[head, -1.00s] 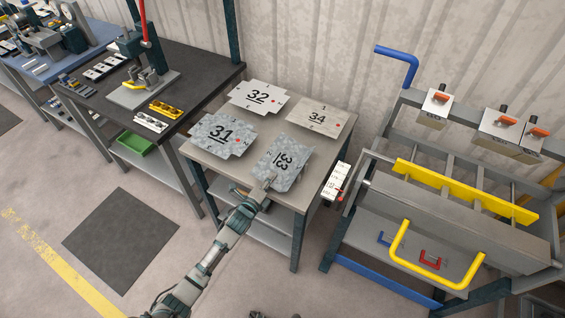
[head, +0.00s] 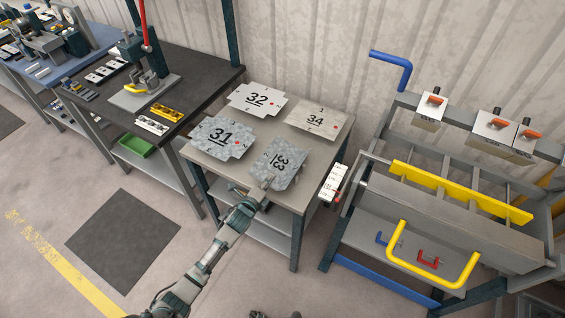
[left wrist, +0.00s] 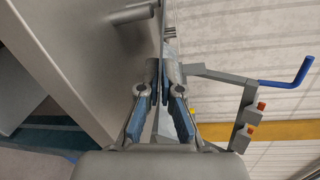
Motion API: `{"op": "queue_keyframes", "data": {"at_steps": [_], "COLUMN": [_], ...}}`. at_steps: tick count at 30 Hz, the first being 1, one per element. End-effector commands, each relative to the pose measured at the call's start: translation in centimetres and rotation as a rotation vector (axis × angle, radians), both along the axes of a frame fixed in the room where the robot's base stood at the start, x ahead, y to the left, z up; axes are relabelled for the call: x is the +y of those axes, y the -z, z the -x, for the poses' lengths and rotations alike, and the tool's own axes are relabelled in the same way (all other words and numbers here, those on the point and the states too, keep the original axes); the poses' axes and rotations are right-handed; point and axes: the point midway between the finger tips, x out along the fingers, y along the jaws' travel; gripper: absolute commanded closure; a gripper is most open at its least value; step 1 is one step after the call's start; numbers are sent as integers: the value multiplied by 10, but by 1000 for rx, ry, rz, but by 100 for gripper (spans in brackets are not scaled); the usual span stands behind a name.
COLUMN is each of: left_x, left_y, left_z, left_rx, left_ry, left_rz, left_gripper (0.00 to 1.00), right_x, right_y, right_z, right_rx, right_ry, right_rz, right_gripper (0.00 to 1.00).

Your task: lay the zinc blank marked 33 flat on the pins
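The mottled zinc blank marked 33 (head: 279,163) is at the front of the grey table, its number turned sideways. My left gripper (head: 267,186) meets its near edge. In the left wrist view the blue-padded fingers (left wrist: 163,92) are closed on the thin sheet, seen nearly edge-on (left wrist: 168,55). The blank looks tilted and held over the tabletop; the exact gap cannot be told. The panel bender (head: 455,215) stands at the right with a yellow bar (head: 460,190) and a yellow handle (head: 432,270). I cannot make out the pins.
Blanks 31 (head: 220,137), 32 (head: 257,99) and 34 (head: 316,119) lie on the grey table (head: 212,166). A white labelled box (head: 334,183) is between table and bender. A dark bench (head: 192,94) with a press stands left. The floor in front is open.

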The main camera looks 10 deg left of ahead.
Motion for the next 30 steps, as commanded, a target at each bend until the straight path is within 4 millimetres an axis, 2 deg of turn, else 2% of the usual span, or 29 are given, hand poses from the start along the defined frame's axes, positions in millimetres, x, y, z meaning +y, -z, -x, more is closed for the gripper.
{"op": "queue_keyframes", "data": {"at_steps": [5, 21, 30], "left_x": [0, 15, 22], "left_y": [-8, -22, -25], "left_z": [2, 45, 64], "left_rx": [-6, -12, -14], "left_ry": [2, 3, 4], "left_rz": [0, 2, 3], "left_gripper": [100, 100, 100], "right_x": [0, 0, 0], "right_y": [-7, -42, -54], "right_z": [-1, -5, -6], "right_rx": [-2, -9, -10], "right_ry": [0, 0, 0], "right_rz": [1, 0, 1], "right_gripper": [65, 65, 65]}}
